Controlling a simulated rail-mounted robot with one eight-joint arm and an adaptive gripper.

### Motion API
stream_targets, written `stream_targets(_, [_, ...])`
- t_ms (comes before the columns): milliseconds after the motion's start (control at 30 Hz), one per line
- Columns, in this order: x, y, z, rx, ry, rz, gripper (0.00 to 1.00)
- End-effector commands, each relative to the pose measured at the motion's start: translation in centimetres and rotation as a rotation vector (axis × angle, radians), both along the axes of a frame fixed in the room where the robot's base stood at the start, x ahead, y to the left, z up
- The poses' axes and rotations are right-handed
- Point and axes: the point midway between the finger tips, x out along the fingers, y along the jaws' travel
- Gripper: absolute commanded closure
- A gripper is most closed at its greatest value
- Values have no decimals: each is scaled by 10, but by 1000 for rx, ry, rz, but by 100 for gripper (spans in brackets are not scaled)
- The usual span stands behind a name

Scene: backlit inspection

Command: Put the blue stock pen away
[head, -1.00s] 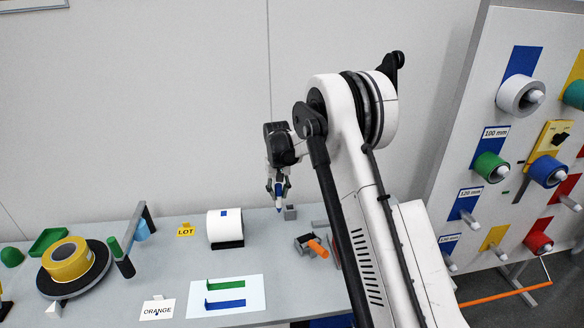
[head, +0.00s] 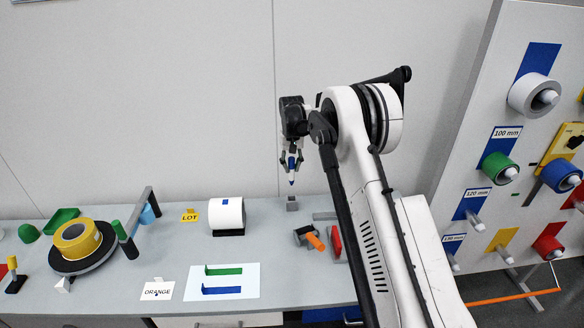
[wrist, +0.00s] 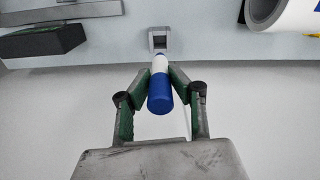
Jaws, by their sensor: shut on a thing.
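My gripper (head: 291,160) is shut on the blue stock pen (wrist: 160,95), which has a blue rear end and a white section. In the head view the pen (head: 292,177) hangs roughly upright, tip down, in the air. A small grey square holder (head: 292,204) with an opening stands on the table below it. In the wrist view the pen's far end lines up with this holder (wrist: 158,40). The pen looks apart from the holder in the head view.
A white roll (head: 227,214) on a dark stand and a yellow LOT tag (head: 190,215) are left of the holder. An orange-handled tool (head: 314,241) lies in front of it, right. A rack of rolls (head: 510,60) stands at right.

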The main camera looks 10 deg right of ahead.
Motion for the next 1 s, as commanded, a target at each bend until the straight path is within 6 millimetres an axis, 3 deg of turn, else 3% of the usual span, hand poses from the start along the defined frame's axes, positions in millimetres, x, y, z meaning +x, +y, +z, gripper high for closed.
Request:
stream_targets(600, [-1,0,-51,0,0,0,100])
stream_targets(1000, [-1,0,-58,0,0,0,100])
